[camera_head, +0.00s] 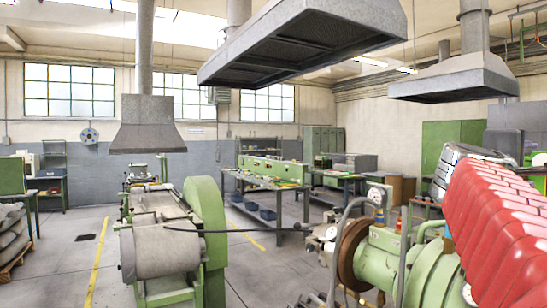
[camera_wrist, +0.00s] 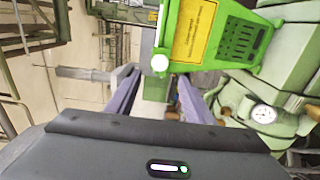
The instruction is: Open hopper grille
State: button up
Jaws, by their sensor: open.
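The hopper grille is a bright green slotted panel (camera_wrist: 240,42) with a yellow label (camera_wrist: 195,28), at the upper middle right of the wrist view. A white round knob (camera_wrist: 160,63) shows at its lower left corner. My gripper (camera_wrist: 158,78) has two purple fingers spread apart with nothing held between them. The knob appears in line with the gap between the fingertips; I cannot tell how far beyond them it is. I cannot make out the grille in the head view, where my red-covered arm blocks the right side.
A green machine (camera_head: 160,240) stands at left, a workbench (camera_head: 265,180) behind. A grey hood (camera_head: 305,45) hangs overhead. Some floor at left is clear.

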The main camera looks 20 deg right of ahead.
jog(key=d, duration=0.4)
jog(key=w+d, duration=0.1)
jog(key=d, duration=0.3)
jog(key=w+d, duration=0.1)
jog(key=d, duration=0.3)
jog(key=shift+d, duration=0.2)
grip_shut()
dwell(0.4)
